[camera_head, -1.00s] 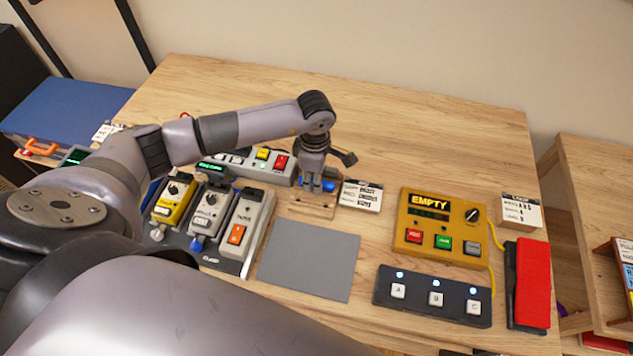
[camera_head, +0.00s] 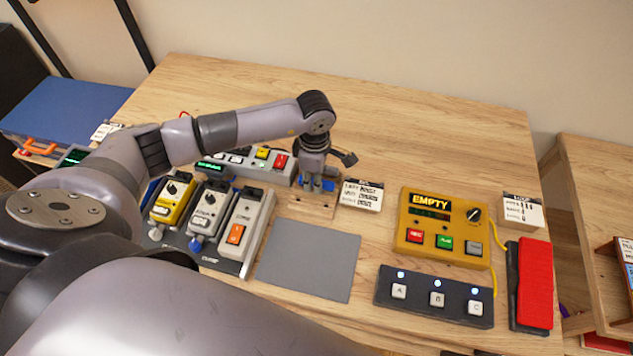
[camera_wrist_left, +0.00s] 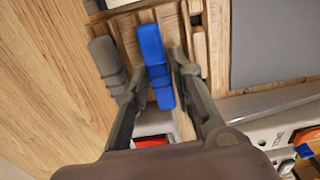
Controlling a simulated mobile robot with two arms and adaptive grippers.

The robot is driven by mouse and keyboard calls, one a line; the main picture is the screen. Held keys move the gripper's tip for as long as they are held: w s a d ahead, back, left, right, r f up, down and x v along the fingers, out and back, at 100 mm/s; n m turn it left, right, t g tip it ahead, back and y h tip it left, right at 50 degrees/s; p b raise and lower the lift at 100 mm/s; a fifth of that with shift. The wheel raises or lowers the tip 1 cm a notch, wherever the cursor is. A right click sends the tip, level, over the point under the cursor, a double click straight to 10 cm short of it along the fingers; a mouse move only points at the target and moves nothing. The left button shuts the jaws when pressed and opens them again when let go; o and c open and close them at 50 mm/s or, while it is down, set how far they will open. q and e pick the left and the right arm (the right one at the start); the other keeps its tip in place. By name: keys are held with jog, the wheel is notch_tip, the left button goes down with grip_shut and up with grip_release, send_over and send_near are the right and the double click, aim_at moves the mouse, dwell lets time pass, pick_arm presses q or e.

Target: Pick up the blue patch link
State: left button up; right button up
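The blue patch link (camera_wrist_left: 155,65) lies in a slot of the wooden holder (camera_head: 306,206). It also shows as a bit of blue beside the fingers in the head view (camera_head: 330,184). My left gripper (camera_head: 317,187) points down over the holder. In the left wrist view its fingers (camera_wrist_left: 157,72) stand on either side of the blue link, with narrow gaps still visible. A grey link (camera_wrist_left: 106,62) lies to the left of it. The fingers hide part of the holder in the head view. My right gripper is not in view.
A small label card (camera_head: 361,194) stands just right of the holder. A grey mat (camera_head: 307,260) lies in front, with the pedals (camera_head: 205,215) on a dark board to its left. A yellow box (camera_head: 440,225) stands to the right. The back of the table is clear.

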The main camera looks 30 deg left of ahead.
pick_arm(q)
grip_shut()
dwell(0.3)
